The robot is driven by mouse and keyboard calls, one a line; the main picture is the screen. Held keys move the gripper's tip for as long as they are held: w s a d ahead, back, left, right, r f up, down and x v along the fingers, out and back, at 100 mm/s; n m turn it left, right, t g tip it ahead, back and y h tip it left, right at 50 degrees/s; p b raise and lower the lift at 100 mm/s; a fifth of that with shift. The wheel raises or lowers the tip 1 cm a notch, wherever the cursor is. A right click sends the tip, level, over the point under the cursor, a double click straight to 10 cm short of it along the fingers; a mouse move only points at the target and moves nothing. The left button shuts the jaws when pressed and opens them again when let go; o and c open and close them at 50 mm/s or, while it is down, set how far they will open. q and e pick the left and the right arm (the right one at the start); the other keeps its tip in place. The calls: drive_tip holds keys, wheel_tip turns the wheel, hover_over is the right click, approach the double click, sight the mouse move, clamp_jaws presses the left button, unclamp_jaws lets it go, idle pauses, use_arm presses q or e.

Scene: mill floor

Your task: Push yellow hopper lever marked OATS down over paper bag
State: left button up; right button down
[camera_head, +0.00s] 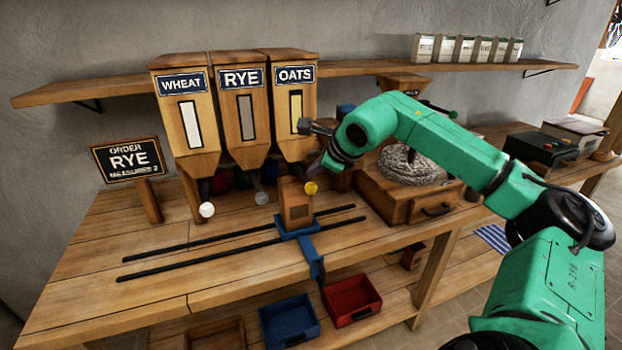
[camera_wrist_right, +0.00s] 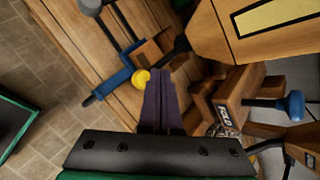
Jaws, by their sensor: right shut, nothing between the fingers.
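The OATS hopper (camera_head: 295,95) is the rightmost of three wooden hoppers. Its lever's yellow knob (camera_head: 310,187) hangs below the spout, by the top of the brown paper bag (camera_head: 297,208). The bag stands upright on a blue carriage (camera_head: 303,232). My right gripper (camera_head: 314,172) is shut and empty, its tips just above the knob. In the right wrist view the knob (camera_wrist_right: 141,79) shows just left of the purple fingertips (camera_wrist_right: 158,73); I cannot tell whether they touch. The bag (camera_wrist_right: 150,55) is beyond, partly hidden. My left gripper is out of view.
The WHEAT hopper (camera_head: 186,115) has a white knob (camera_head: 207,209); the RYE hopper (camera_head: 240,112) has a grey knob (camera_head: 261,198). An order board (camera_head: 128,159) reads RYE. Dark rails (camera_head: 190,246) cross the bench. A wooden mill box (camera_head: 405,195) stands right of the bag.

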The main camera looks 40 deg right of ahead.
wheel_tip(320, 180, up, 5)
drive_tip(key=p, duration=0.4)
drive_tip(key=shift+r+p, duration=0.1)
drive_tip(key=shift+p, duration=0.25)
drive_tip(key=shift+f, duration=0.2)
idle(0.5)
